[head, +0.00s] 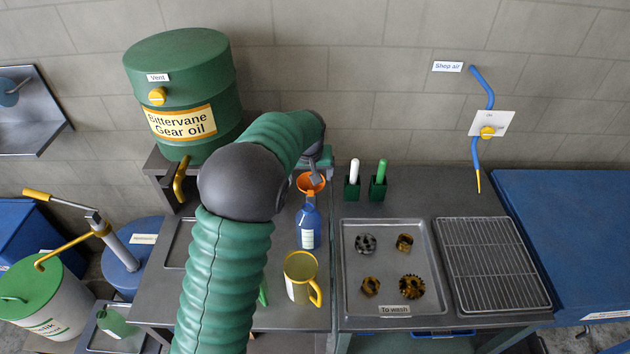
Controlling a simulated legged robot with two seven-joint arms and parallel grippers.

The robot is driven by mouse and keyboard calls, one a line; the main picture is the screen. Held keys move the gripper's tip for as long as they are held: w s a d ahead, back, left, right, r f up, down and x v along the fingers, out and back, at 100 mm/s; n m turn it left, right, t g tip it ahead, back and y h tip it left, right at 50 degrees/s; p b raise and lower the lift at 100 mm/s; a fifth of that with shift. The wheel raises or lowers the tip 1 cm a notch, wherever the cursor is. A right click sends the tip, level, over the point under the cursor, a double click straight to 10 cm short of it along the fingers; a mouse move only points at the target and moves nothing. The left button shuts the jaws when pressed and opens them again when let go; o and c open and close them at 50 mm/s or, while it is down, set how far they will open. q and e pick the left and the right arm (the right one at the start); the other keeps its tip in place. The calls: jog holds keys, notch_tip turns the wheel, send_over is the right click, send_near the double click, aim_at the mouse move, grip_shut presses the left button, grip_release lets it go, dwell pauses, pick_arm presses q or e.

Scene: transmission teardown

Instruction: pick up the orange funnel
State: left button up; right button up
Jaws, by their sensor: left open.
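The orange funnel (304,186) is at the back of the bench, just above the top of a blue bottle (308,232) in the head view. I cannot tell whether it sits in the bottle or stands behind it. My left gripper (315,179) is open at the funnel, with a grey finger seen over the funnel's mouth. I cannot tell whether it touches the rim. My green and dark grey left arm hides part of the gripper and the bench to the left. My right gripper is not in view.
A yellow mug (299,278) stands in front of the bottle. A green oil drum (183,100) is at the back left. Two brush holders (352,189) stand right of the funnel. A tray (394,297) with several gears and a wire rack (494,264) lie further right.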

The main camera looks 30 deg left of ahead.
aim_at(311, 191)
pick_arm(q)
jog(key=p+x, duration=0.3)
jog(key=x, duration=0.9)
jog(key=shift+s+d+f, duration=0.1)
jog(key=shift+d+f, duration=0.05)
jog(key=shift+f, duration=0.35)
jog(key=shift+w+a+f, duration=0.2)
jog(key=shift+a, duration=0.1)
jog(key=shift+w, duration=0.1)
jog(key=c, duration=0.4)
jog(key=shift+d+r, duration=0.1)
jog(key=shift+d, duration=0.05)
jog(key=c, duration=0.7)
grip_shut()
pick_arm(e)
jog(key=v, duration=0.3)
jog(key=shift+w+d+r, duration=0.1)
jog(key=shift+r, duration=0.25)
